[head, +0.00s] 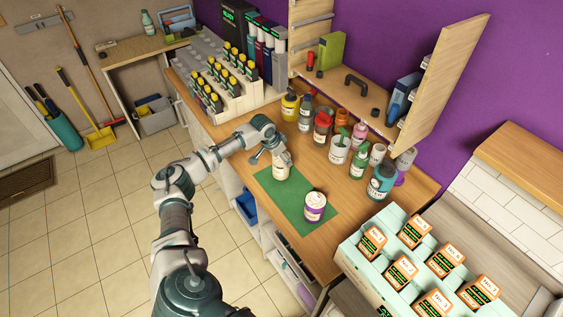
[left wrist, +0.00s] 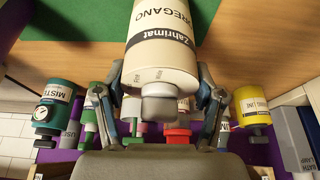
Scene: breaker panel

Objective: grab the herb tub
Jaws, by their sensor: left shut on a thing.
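The herb tub is a cream container with a dark label band reading OREGANO and Zahrimat in the left wrist view (left wrist: 160,65). In the head view it (head: 281,172) stands upright at the far-left end of a green mat (head: 292,208). My left gripper (head: 267,152) is at the top of the tub. In the left wrist view its two fingers (left wrist: 160,95) lie either side of the tub's grey cap end, shut on it. The contact faces are partly hidden. My right gripper is in neither view.
A purple and white tub (head: 314,207) stands on the mat's near-right end. Several bottles and jars, including a yellow one (head: 290,107) and a teal one (head: 382,181), line the back of the wooden counter. A mint-coloured rack (head: 400,268) stands at right.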

